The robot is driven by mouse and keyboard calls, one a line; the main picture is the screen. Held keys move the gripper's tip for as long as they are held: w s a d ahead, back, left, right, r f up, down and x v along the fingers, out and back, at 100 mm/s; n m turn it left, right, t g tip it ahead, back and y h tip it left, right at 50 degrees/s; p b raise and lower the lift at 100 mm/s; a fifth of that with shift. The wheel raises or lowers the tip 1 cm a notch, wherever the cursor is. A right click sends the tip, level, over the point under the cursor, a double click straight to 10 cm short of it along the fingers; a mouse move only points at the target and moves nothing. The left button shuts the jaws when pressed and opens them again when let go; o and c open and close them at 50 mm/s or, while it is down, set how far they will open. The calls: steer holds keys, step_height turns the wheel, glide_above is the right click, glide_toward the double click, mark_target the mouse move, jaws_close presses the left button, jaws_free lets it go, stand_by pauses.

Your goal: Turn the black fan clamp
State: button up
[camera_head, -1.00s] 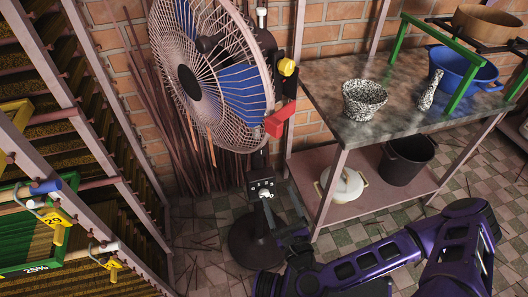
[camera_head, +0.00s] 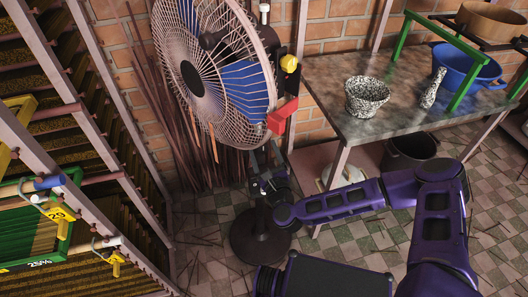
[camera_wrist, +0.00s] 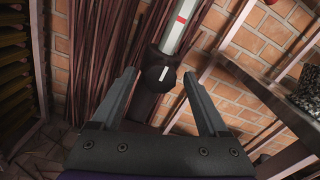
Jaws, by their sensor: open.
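The fan (camera_head: 200,85) stands on a pole with a round dark base (camera_head: 258,238). The black fan clamp (camera_wrist: 160,80) is a dark round knob with a white line on its face, on the fan's pole (camera_wrist: 183,30) in the wrist view. The line is nearly upright, tilted slightly. My gripper (camera_wrist: 157,74) is open, one finger on each side of the clamp in the picture, with visible gaps. I cannot tell how far ahead of the fingertips the clamp lies. In the head view, my gripper (camera_head: 264,165) is at the pole below the fan head and hides the clamp.
A worktable (camera_head: 350,128) with a speckled pot (camera_head: 367,97) stands right. Thin sticks (camera_head: 180,150) lean on the brick wall behind. Drying racks (camera_head: 60,110) stand left.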

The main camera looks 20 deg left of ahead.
jaws_close()
stand_by(0.5)
